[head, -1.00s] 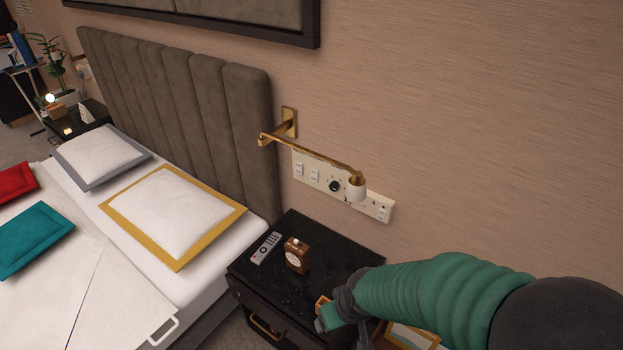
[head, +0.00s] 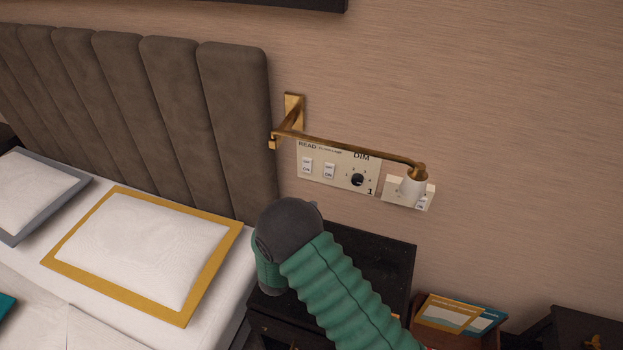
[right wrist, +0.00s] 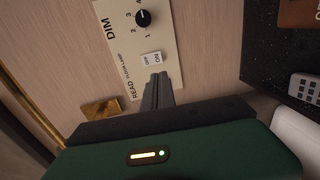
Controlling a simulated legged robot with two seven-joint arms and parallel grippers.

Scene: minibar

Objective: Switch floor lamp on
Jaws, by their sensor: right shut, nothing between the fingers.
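A cream wall panel (head: 338,167) carries two rocker switches and a round black DIM knob (head: 357,180). In the right wrist view, the panel (right wrist: 138,45) appears turned on its side, with READ and FLOOR LAMP labels. The switch beside the FLOOR LAMP label (right wrist: 151,59) is uncovered and marked ON and OFF. My right gripper (right wrist: 157,85) is shut and empty, its tips just below that switch in the picture, covering the area beside READ. Whether they touch the panel is unclear. In the head view, my arm hides the fingers. My left gripper is out of view. No floor lamp is visible.
A black nightstand (head: 385,260) stands below. The padded headboard (head: 225,120) and bed are at left. A remote (right wrist: 304,87) lies on the nightstand.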

